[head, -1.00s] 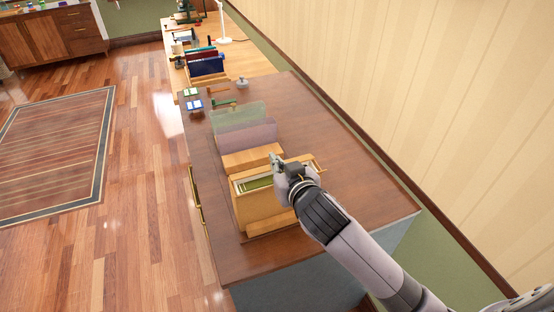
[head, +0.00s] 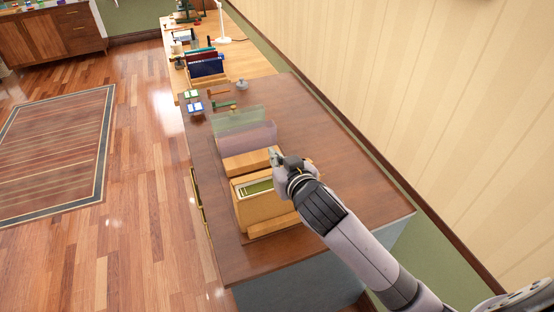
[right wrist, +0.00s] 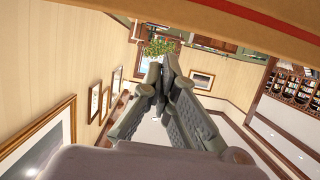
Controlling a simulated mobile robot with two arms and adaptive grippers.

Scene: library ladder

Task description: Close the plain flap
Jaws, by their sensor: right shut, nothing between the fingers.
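A tan box (head: 262,212) stands on the brown desk, its open top showing a green-edged slot (head: 256,187). A plain tan board (head: 246,161) stands just behind the opening; I cannot tell for sure that it is the plain flap. My right gripper (head: 273,155) is shut and empty, at the right end of this board and above the box's far edge. Whether it touches is unclear. In the right wrist view the fingers (right wrist: 165,68) are together, below a near tan panel with a red stripe (right wrist: 255,20). My left gripper is not in view.
Translucent green (head: 240,120) and purple (head: 248,138) panels stand behind the box. Small green and blue blocks (head: 194,102) and a grey knob-like item (head: 242,85) lie farther back. The desk (head: 350,190) is clear to the right, beside the panelled wall.

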